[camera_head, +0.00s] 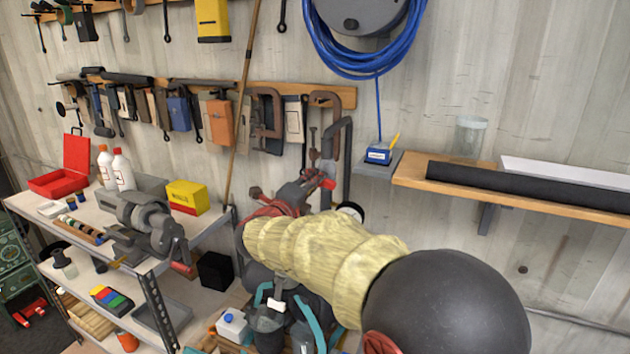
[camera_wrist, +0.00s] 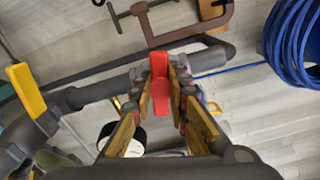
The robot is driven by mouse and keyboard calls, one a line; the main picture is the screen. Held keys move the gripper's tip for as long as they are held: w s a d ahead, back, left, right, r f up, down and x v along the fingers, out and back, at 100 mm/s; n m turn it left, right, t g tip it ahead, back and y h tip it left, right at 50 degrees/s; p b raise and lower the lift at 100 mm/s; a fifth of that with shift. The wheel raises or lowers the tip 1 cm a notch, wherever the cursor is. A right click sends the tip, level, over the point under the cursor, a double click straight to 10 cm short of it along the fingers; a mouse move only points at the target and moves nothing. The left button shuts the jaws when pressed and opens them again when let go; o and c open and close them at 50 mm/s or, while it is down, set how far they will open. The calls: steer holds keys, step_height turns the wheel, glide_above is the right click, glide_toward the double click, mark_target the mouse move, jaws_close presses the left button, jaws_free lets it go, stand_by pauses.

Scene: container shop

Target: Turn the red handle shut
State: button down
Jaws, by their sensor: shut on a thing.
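The red handle (camera_wrist: 160,88) sits in the middle of the wrist view, on a dark grey pipe (camera_wrist: 95,91) that slants across the picture. The handle lies crosswise to the pipe as seen there. My gripper (camera_wrist: 161,96) is shut on the handle, with a yellow-padded finger on each side of it. In the head view a small red end of the handle (camera_head: 328,183) shows just past my gripper (camera_head: 314,185). My yellow-sleeved arm hides much of the pipework below.
A yellow lever (camera_wrist: 25,90) is at the left of the wrist view. A C-clamp (camera_wrist: 186,20) and a coiled blue hose (camera_wrist: 292,45) hang on the wall.

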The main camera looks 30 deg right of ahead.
steer(key=shift+f+n+p, duration=0.1)
steer(key=shift+n+p, duration=0.25)
steer(key=shift+n, duration=0.95)
steer(key=shift+f+n, duration=0.1)
steer(key=shift+n, duration=0.2)
steer(key=c, duration=1.7)
jaws_free()
steer(key=v, duration=1.2)
